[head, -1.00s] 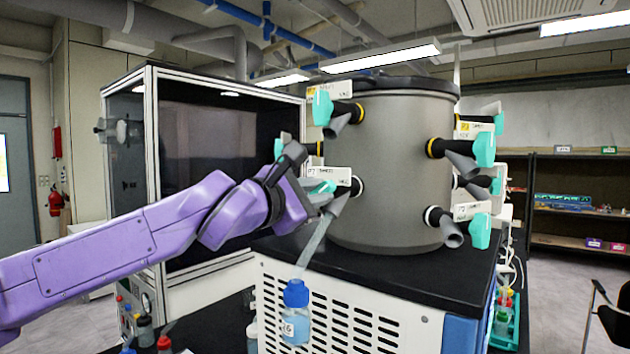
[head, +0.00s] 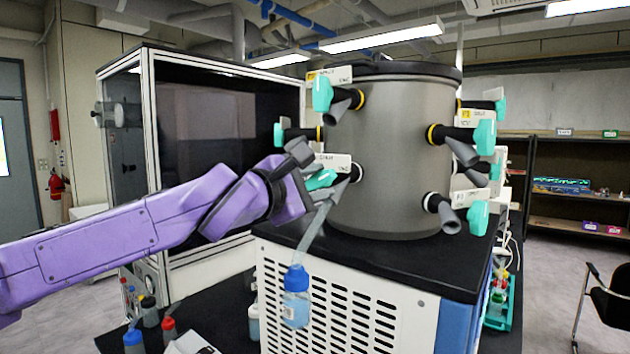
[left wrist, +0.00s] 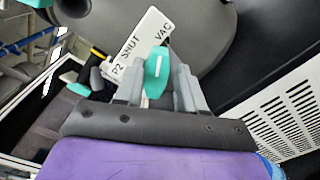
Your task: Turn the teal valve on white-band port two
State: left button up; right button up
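The teal valve (head: 321,180) of white-band port two (head: 357,172) is on the front left of the grey drum (head: 390,150), in the lower row. Its white label (left wrist: 140,48) reads P2, SHUT and VAC in the left wrist view. My left gripper (head: 311,178) is at this valve from the left. In the left wrist view the teal handle (left wrist: 157,72) stands between the two close-set grey fingers (left wrist: 158,88), which appear shut on it. The finger contact is partly hidden. My right gripper is not in view.
A blue-capped bottle (head: 296,300) hangs below the port on a pale tube. Other teal valves, including one above (head: 322,94) and one at right (head: 478,218), stick out from the drum. A glass-fronted cabinet (head: 215,150) stands behind my left arm. Small bottles stand at lower left.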

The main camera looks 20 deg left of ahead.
pick_arm(q)
jog(key=shift+r, duration=0.1)
jog(key=b+v, duration=0.3)
jog(key=v, duration=0.7)
jog(key=shift+s, duration=0.25)
jog(key=shift+a, duration=0.2)
